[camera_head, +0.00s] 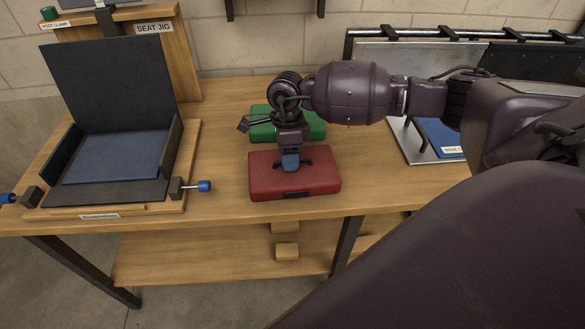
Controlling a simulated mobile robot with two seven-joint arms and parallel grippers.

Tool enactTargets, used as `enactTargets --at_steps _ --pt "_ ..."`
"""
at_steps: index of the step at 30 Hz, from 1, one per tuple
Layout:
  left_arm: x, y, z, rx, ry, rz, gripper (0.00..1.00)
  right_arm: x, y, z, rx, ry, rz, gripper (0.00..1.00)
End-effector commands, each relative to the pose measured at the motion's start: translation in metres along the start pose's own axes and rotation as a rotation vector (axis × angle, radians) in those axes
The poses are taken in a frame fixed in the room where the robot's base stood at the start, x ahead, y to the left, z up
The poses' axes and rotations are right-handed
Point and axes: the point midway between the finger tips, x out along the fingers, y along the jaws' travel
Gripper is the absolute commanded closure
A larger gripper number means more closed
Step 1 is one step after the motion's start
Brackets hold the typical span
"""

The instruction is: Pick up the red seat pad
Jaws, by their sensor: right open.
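The red seat pad (268,180) lies flat on the wooden workbench near its front edge. My right arm comes in from the right, and my right gripper (291,162) points down at the middle of the pad. Its open fingers are spread over the top of the pad, at or very near its surface; I cannot tell whether they touch it. My left gripper is not in this view.
A green pad (262,131) lies just behind the red one, partly hidden by my right arm. The seat jig (110,85) with a blue base pad (117,158) and blue-knobbed clamps stands at left. A metal tray (412,145) with a blue item is at right. Bare bench (222,150) lies between.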

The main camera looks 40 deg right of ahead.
Motion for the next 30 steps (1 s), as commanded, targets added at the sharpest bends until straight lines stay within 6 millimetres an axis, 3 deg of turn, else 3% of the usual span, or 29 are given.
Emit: enactTargets --at_steps 1,9,23,30 --pt "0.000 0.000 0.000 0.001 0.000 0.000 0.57 0.000 0.000 0.000 0.000 0.000 0.000 0.61" --pt "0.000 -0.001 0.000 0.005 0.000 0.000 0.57 -0.001 0.000 0.000 0.000 0.000 0.000 1.00" --pt "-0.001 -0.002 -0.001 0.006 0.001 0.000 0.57 -0.004 0.000 0.000 0.000 -0.001 -0.002 1.00" --pt "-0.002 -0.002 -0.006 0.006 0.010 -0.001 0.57 -0.035 0.006 0.000 -0.002 -0.002 -0.006 1.00"
